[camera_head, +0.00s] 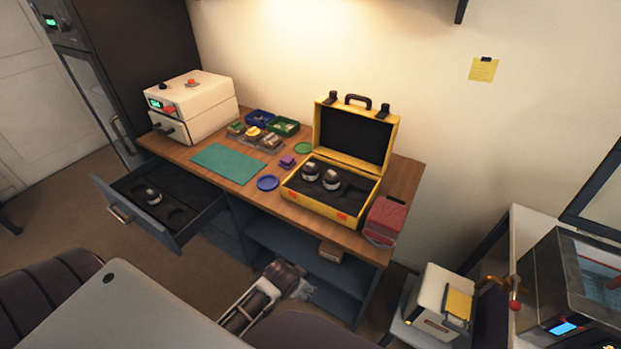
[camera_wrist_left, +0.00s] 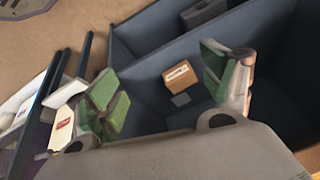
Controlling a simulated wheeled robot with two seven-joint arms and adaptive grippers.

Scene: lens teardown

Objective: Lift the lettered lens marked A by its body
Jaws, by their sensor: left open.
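Two black-and-silver lenses, the left one (camera_head: 310,171) and the right one (camera_head: 332,180), stand in the dark foam of the open yellow case (camera_head: 312,205) on the desk. A third lens (camera_head: 153,196) sits in the open drawer (camera_head: 176,229) at the desk's left. The letters are too small to read, so I cannot tell which lens is A. My left gripper (camera_wrist_left: 163,77) is open and empty in the wrist view, its green-padded fingers apart over the under-desk shelf area. It is low in front of the desk, away from the lenses. My right gripper is not visible.
A cardboard box (camera_wrist_left: 181,75) lies in the shelf compartment. The green mat (camera_head: 228,164) on the desk is clear. A blue dish (camera_head: 268,183), small parts bins (camera_head: 283,127) and a cream machine (camera_head: 199,104) are also on the desk. A red box (camera_head: 385,218) stands right of the case.

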